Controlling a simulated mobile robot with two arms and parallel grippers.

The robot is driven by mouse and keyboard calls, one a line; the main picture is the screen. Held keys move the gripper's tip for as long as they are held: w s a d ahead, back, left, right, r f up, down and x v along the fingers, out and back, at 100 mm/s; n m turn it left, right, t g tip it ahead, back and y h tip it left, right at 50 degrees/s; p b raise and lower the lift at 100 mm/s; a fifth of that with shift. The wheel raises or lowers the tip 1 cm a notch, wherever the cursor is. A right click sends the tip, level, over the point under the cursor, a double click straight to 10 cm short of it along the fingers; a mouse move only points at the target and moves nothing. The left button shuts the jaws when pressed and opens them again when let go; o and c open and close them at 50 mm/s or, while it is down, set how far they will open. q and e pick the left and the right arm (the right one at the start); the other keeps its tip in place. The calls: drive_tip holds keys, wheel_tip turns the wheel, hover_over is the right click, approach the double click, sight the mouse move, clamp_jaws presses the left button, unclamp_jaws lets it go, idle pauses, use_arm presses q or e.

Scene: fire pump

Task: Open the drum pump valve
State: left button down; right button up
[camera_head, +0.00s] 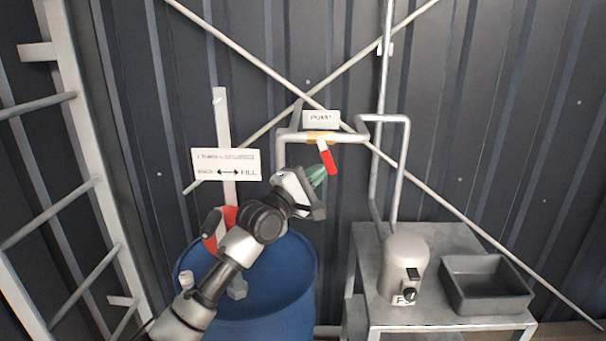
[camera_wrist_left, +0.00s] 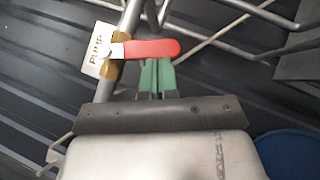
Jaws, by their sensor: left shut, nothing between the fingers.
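The red valve handle (camera_head: 328,161) hangs down, tilted slightly right, from a brass valve body (camera_head: 321,137) on the grey pipe, under a white PUMP label (camera_head: 321,118). In the left wrist view the red handle (camera_wrist_left: 152,48) lies across, just beyond the green fingertips. My left gripper (camera_head: 317,175) is shut and empty, its green fingers close beside the handle's left side; I cannot tell if they touch it. The wrist view shows the fingers (camera_wrist_left: 157,77) together. My right gripper is not in view.
A blue drum (camera_head: 285,275) stands below my left arm. A sign with an arrow and FILL (camera_head: 226,164) is at left. A grey table (camera_head: 437,240) at right holds a beige pump unit (camera_head: 404,262) and a dark tray (camera_head: 488,309). A ladder-like frame (camera_head: 85,150) stands far left.

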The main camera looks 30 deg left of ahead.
sight(334, 173)
use_arm(q)
drive_tip(key=d+n+t+y+b, duration=0.1)
drive_tip(key=n, duration=0.2)
drive_tip(key=w+d+n+t+y+b, duration=0.1)
drive_tip(key=n+y, duration=0.1)
drive_tip(key=n, duration=0.1)
drive_tip(key=w+d+n+t+y+b, duration=0.1)
drive_tip(key=n+t+y, duration=0.1)
drive_tip(key=shift+d+r+n+b, duration=0.1)
drive_tip(key=shift+d+n+b, duration=0.15)
drive_tip(key=shift+n+b, duration=0.15)
drive_tip(key=r+n+y+b, duration=0.1)
drive_tip(key=n+y, duration=0.2)
drive_tip(key=n, duration=0.1)
drive_tip(key=w+d+r+n+y+b, duration=0.1)
drive_tip(key=n+y+b, duration=0.1)
drive_tip(key=n+y, duration=0.2)
drive_tip(key=d+r+n+g+y+b, duration=0.1)
drive_tip(key=n+y+b, duration=0.1)
drive_tip(key=n+y, duration=0.1)
drive_tip(key=shift+w+d+n+y, duration=0.1)
drive_tip(key=shift+w+n+y, duration=0.1)
drive_tip(key=shift+n+y, duration=0.3)
drive_tip(key=shift+r+b, duration=0.3)
